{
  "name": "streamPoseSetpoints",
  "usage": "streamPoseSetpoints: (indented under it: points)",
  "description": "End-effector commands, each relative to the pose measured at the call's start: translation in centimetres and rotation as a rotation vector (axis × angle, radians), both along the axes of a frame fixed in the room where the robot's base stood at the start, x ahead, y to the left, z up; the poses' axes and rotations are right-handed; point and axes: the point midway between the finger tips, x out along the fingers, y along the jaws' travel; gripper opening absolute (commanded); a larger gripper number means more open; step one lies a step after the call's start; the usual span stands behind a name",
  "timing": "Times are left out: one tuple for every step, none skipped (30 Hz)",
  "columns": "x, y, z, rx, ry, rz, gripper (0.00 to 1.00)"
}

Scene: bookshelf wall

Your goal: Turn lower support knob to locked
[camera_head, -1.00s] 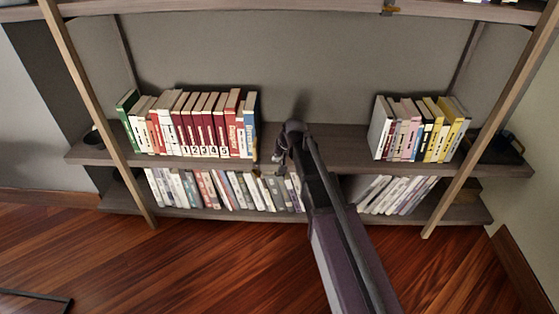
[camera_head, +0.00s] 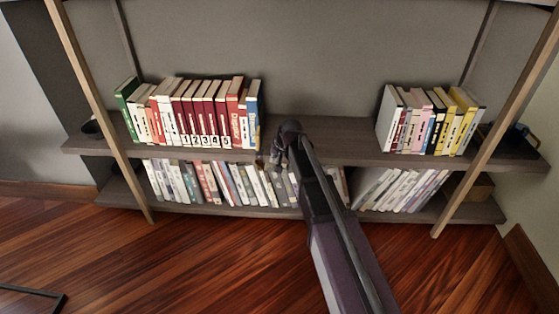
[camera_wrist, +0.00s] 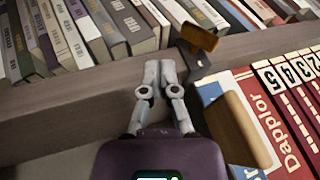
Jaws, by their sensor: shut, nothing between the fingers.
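The lower support knob (camera_wrist: 198,37) appears to be the small brown wooden piece on a dark bracket (camera_wrist: 192,65) at the shelf edge, in the wrist view. My gripper (camera_wrist: 161,70) is shut and empty, its fingertips just left of the bracket and below the knob in the picture. I cannot tell whether they touch the bracket. In the head view my gripper (camera_head: 277,157) is at the front edge of the middle shelf (camera_head: 340,140), right of the numbered books. The knob cannot be made out clearly there.
Numbered red books (camera_head: 205,115) stand left on the middle shelf, with another group (camera_head: 425,120) at right. Pale books (camera_head: 215,185) fill much of the lower shelf. A wooden block (camera_wrist: 240,130) stands beside the blue book in the wrist view. The middle shelf between the groups is clear.

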Motion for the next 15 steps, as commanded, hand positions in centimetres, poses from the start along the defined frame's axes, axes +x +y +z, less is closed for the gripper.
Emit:
streamPoseSetpoints:
  points:
    - [0.2,0.2,-0.8,0.000,0.000,0.000,0.00]
    - [0.2,0.5,-1.0,0.001,0.000,0.001,0.00]
    - [0.2,1.0,-1.3,0.000,0.000,0.002,0.00]
    - [0.2,1.3,-1.5,0.000,0.000,0.002,0.00]
    - [0.2,1.5,-1.7,0.000,0.000,0.002,0.00]
    - [0.2,1.8,-1.9,0.000,0.000,0.002,0.00]
    - [0.2,2.1,-2.1,0.000,0.000,0.002,0.00]
    - [0.2,2.3,-2.2,-0.001,0.000,0.002,0.00]
    - [0.2,2.5,-2.3,0.000,0.001,0.001,0.00]
    - [0.2,2.7,-2.4,0.000,0.001,0.001,0.00]
    - [0.2,2.9,-2.5,0.000,0.001,0.001,0.00]
    - [0.2,3.0,-2.6,0.000,0.001,0.001,0.00]
    - [0.2,3.1,-2.7,0.000,0.001,0.001,0.00]
    - [0.2,3.2,-2.7,0.000,0.000,0.001,0.00]
    - [0.2,3.3,-2.7,0.000,0.000,0.001,0.00]
